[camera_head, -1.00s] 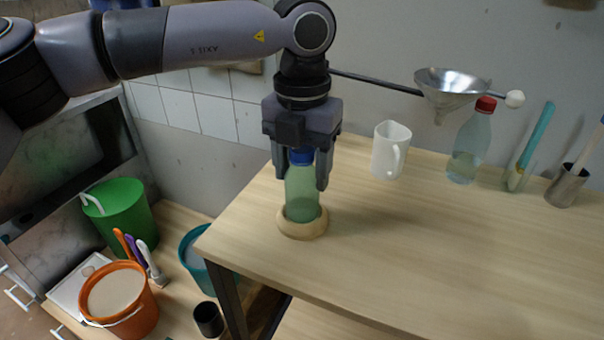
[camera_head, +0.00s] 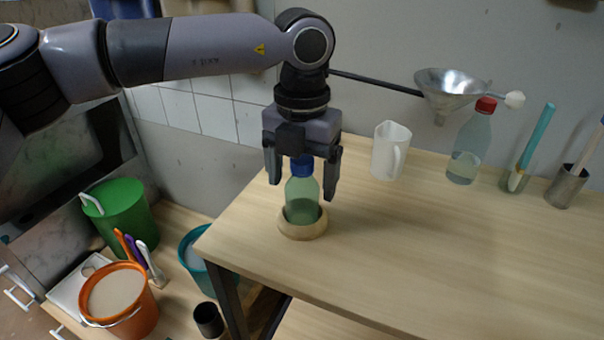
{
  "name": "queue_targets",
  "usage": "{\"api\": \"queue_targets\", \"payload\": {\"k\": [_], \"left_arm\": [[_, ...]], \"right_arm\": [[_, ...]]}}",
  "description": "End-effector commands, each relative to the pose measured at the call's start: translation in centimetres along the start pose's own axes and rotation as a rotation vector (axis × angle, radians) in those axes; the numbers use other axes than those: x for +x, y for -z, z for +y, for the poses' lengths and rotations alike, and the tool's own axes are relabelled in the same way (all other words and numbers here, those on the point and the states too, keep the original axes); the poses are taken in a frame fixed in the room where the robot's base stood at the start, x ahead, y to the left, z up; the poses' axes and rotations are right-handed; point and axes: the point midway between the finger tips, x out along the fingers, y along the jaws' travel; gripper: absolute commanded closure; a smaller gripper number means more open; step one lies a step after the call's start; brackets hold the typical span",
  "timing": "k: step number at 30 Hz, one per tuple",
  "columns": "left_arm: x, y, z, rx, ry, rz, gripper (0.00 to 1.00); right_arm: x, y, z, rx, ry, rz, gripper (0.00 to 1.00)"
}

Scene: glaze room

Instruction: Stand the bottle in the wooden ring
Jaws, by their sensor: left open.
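The green bottle (camera_head: 302,196) with a blue cap stands upright inside the wooden ring (camera_head: 303,230), near the left end of the table. My left gripper (camera_head: 302,185) points down over the bottle. Its fingers are spread apart on either side of the cap and upper bottle, with gaps visible, so it is open and holds nothing. The bottle's base is hidden by the ring's front wall. My right gripper is not in view.
A white jug (camera_head: 390,151), a clear bottle with a red cap (camera_head: 470,146) and a metal cup (camera_head: 567,186) stand along the back of the wooden table (camera_head: 430,260). A metal funnel (camera_head: 450,88) hangs above. Buckets, one orange (camera_head: 128,318), stand lower left. The table's front is clear.

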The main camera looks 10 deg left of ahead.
Motion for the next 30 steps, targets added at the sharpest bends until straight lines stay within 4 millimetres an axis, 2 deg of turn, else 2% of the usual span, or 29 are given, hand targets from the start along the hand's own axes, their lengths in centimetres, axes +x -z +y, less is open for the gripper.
{"api": "queue_targets", "payload": {"k": [9, 15, 21, 30], "left_arm": [[-6.7, -0.1, -0.1, 0.0, 0.002, -0.007, 0.18], [-10.2, 0.0, -0.1, -0.001, 0.001, -0.004, 0.18], [-11.8, 0.0, -0.1, 0.001, 0.001, -0.002, 0.18], [-11.8, 0.0, 0.0, 0.001, 0.001, -0.002, 0.18]], "right_arm": [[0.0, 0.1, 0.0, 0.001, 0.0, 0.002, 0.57], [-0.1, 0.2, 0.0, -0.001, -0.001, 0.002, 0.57], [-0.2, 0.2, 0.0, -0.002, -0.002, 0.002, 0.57], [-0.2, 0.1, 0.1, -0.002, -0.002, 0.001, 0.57]]}}
